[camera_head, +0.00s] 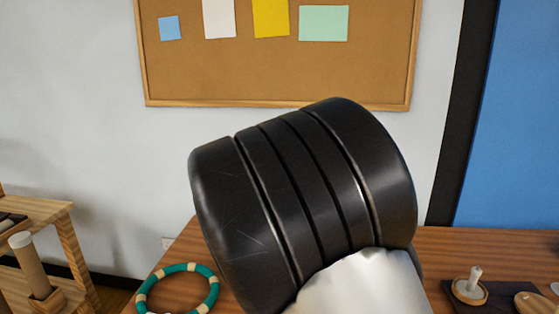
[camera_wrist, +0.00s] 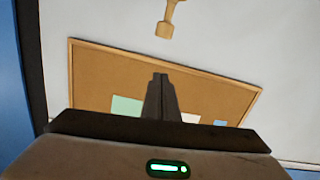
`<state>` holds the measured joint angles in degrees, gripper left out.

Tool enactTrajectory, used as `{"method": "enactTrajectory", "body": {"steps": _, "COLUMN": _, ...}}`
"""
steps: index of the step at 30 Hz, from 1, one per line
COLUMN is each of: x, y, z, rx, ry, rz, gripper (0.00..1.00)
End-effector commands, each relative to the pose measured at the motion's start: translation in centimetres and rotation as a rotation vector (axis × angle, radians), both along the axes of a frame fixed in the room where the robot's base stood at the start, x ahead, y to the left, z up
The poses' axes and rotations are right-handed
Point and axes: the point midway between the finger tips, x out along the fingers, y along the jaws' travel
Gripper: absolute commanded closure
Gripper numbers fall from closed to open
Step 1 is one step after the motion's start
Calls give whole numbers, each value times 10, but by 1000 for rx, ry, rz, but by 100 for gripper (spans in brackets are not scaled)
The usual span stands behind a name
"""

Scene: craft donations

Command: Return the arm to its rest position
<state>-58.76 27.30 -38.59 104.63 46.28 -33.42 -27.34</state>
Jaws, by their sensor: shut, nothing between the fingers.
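My gripper (camera_wrist: 160,76) shows in the wrist view, its two dark fingers together and nothing between them. Its body carries a small green light. The wrist camera faces the wall, with the cork board (camera_wrist: 90,75) tilted behind the fingers. In the head view my own arm, a large black ribbed joint with a white part below it, fills the middle and hides much of the table. The gripper itself does not show in the head view.
A wooden table (camera_head: 460,247) spans the lower right. A green and beige ring (camera_head: 147,283) lies at its left. A small wooden dish with a peg (camera_head: 469,289) sits on a dark mat at the right. A wooden shelf (camera_head: 50,222) stands at far left.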

Motion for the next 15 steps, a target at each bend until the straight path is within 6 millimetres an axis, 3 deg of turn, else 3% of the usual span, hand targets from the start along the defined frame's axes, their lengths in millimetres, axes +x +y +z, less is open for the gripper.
{"method": "enactTrajectory", "body": {"steps": 4, "x": -8, "y": -13, "z": 4, "rx": 30, "ry": 41, "rz": 6, "gripper": 100}}
{"method": "enactTrajectory", "body": {"steps": 8, "x": -26, "y": -49, "z": 11, "rx": 130, "ry": 183, "rz": 47, "gripper": 100}}
{"method": "enactTrajectory", "body": {"steps": 11, "x": -65, "y": -78, "z": 22, "rx": 222, "ry": 334, "rz": 108, "gripper": 100}}
{"method": "enactTrajectory", "body": {"steps": 15, "x": -146, "y": -110, "z": 39, "rx": 289, "ry": 528, "rz": 187, "gripper": 100}}
